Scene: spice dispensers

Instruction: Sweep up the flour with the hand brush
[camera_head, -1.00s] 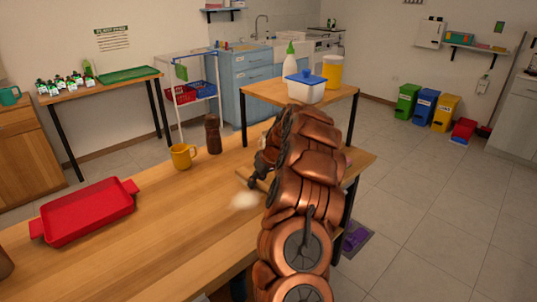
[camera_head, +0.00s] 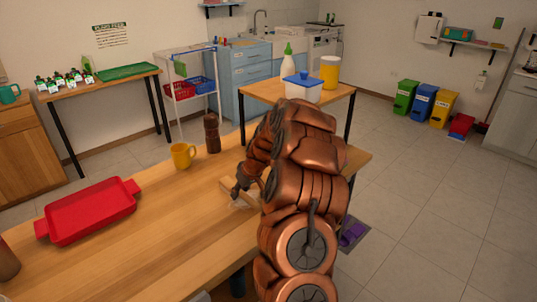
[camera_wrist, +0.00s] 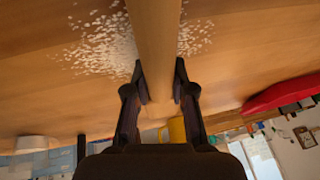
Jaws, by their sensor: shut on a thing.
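My gripper (camera_wrist: 160,82) is shut on the hand brush (camera_wrist: 156,35), a pale wooden bar that runs up the middle of the wrist view between the two fingers. The flour (camera_wrist: 105,45) lies as white grains on the table on both sides of the brush, with the larger patch to the left. In the head view my gripper (camera_head: 240,186) is low over the table, the pale brush (camera_head: 238,193) beneath it, and a little flour (camera_head: 240,204) shows at the brush. The bristles are hidden, so I cannot tell whether they touch the tabletop.
The wooden table (camera_head: 150,235) carries a red tray (camera_head: 90,211), a yellow mug (camera_head: 183,155) and a brown grinder (camera_head: 212,133). A purple thing (camera_head: 352,234) lies on the floor by the table's right side. The table's front middle is clear.

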